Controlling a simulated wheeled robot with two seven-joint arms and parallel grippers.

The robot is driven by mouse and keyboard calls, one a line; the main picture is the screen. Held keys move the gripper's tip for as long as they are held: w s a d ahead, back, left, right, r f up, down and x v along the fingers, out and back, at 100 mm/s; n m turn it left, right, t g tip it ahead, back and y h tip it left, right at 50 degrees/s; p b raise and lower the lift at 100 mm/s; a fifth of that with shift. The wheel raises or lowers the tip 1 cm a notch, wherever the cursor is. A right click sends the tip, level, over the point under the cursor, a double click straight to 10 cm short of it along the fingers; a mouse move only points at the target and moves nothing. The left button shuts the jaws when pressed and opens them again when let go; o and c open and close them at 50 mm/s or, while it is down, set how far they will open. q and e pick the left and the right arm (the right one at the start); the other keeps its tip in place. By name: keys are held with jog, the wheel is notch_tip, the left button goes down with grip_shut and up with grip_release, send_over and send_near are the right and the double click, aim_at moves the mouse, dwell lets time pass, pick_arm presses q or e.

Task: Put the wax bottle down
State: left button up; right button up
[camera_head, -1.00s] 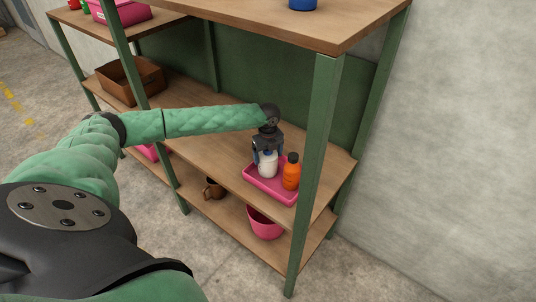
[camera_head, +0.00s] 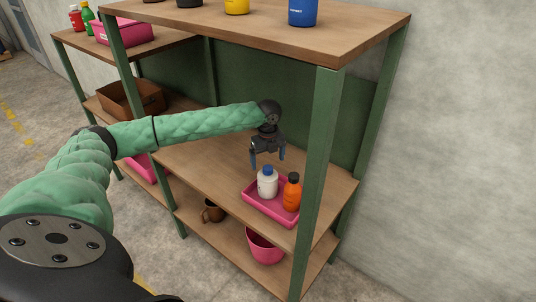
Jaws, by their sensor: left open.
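A white bottle with a blue cap (camera_head: 267,182), which may be the wax bottle, stands upright in a pink tray (camera_head: 268,209) on the middle shelf. An orange bottle with a black cap (camera_head: 292,192) stands upright to its right in the same tray. My left gripper (camera_head: 268,160) is open and empty, above and behind the white bottle and apart from it. My right gripper is not in view.
The green shelf post (camera_head: 319,170) rises just right of the tray. The wooden middle shelf (camera_head: 205,156) is bare left of the tray. A brown mug (camera_head: 213,211) and a pink bowl (camera_head: 265,246) stand on the shelf below. Blue (camera_head: 303,12) and yellow containers stand on top.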

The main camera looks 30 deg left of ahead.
pick_arm(q)
jog(key=shift+r+b, duration=0.55)
jog(key=shift+r, duration=1.5)
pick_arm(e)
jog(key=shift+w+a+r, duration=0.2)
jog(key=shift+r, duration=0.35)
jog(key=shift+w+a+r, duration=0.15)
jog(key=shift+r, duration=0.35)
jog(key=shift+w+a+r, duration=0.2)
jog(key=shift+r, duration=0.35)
